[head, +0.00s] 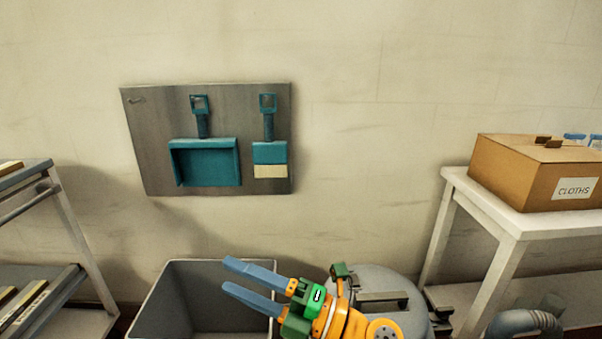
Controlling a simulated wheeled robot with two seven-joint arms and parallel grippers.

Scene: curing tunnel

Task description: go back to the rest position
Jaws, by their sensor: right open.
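My right gripper (240,279) shows at the bottom middle, with two blue fingers apart and nothing between them. It points left, in front of the right side of an open grey bin (165,306). Its orange and green wrist comes in from the lower right and hides part of the bin's rim. My left gripper is not in the head view.
A grey board (150,160) on the wall holds a teal dustpan (205,163) and brush (269,152). A shelf rack (75,222) stands left. A white table (485,205) at right bears a cardboard box (520,175) labelled CLOTHS. A round grey lid (385,283) is behind my wrist.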

